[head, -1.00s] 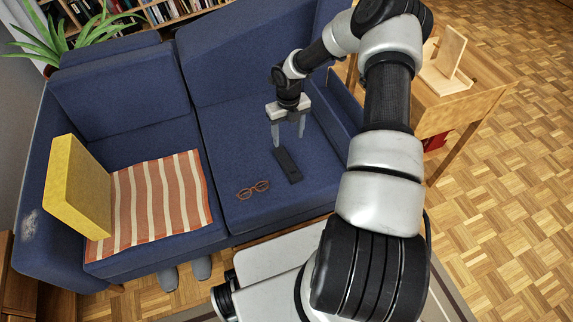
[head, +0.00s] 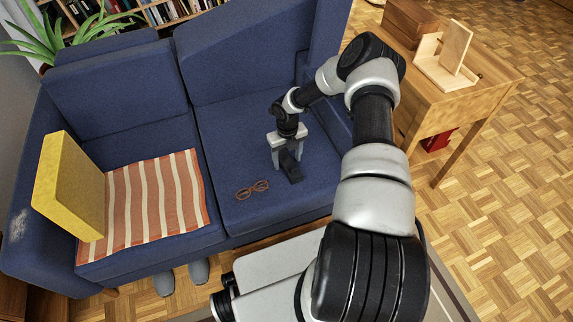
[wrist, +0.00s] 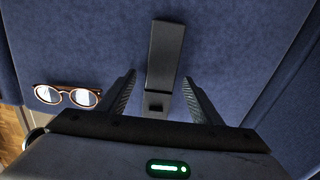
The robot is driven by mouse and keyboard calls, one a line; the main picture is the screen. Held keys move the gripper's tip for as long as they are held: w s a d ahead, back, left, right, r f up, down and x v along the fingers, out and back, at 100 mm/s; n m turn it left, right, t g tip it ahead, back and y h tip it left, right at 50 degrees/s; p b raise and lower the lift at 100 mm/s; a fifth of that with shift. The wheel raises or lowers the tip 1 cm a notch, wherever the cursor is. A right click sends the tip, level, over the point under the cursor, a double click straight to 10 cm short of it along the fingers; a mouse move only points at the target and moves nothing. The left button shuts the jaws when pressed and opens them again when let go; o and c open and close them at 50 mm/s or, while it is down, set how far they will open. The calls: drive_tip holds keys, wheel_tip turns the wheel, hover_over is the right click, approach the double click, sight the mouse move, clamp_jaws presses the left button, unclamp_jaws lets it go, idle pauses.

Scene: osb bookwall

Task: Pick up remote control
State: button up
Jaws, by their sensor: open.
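The remote control (head: 291,169) is a slim black bar lying on the right seat cushion of the blue sofa. In the head view its far part is hidden by my gripper (head: 288,160). In the wrist view the remote control (wrist: 164,60) runs lengthwise, with its near end between my two fingers. My gripper (wrist: 160,97) is open, one finger on each side of the remote, with a gap on both sides. I cannot tell the exact height of the fingertips above the cushion.
Brown-framed glasses (head: 252,190) lie on the cushion left of the remote; they also show in the wrist view (wrist: 68,96). A striped cloth (head: 150,208) and yellow cushion (head: 70,186) are on the left seat. A wooden side table (head: 470,98) stands right of the sofa.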

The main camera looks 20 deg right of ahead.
drive_tip(key=shift+f, duration=0.35)
drive_tip(key=shift+r, duration=0.1)
drive_tip(key=c, duration=1.2)
